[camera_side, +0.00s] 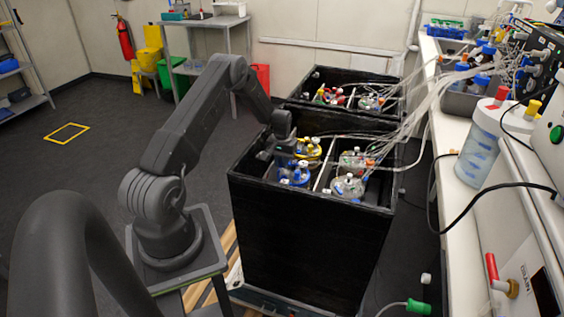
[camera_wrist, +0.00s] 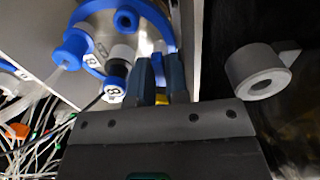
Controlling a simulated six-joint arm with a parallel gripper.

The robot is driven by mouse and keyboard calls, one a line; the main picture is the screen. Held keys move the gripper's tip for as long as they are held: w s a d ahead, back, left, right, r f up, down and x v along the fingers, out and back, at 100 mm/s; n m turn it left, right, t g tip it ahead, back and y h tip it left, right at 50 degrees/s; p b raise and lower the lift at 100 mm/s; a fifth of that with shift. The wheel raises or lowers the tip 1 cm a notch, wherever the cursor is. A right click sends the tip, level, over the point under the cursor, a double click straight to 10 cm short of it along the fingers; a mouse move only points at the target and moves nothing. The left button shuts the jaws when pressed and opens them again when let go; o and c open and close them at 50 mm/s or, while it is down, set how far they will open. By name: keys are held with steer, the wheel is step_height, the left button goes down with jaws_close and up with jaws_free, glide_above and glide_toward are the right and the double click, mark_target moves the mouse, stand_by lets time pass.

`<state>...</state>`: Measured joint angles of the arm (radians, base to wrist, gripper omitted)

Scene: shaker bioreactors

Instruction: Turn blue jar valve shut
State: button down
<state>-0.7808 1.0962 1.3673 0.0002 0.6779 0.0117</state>
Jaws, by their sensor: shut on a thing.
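The blue jar (camera_side: 296,179) stands in the near-left compartment of the front black box in the side view. In the wrist view its blue lid ring (camera_wrist: 97,14) fills the top left, with a blue port, a blue side fitting and black-and-white numbered caps. My gripper (camera_wrist: 161,62) reaches down over the lid's edge; it also shows in the side view (camera_side: 285,150). Its dark fingers are close together, shut on the small valve at the lid's edge. The fingers hide most of the valve; a bit of yellow shows between them.
The front black box (camera_side: 300,232) has a light divider (camera_wrist: 197,45) right of my fingers in the wrist view. A grey hollow knob (camera_wrist: 262,72) lies beyond it. Other jars (camera_side: 348,187) and many clear tubes (camera_side: 408,110) crowd the right.

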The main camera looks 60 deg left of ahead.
steer(key=c, duration=1.1)
jaws_free()
steer(key=shift+r, duration=0.1)
steer(key=shift+r, duration=3.9)
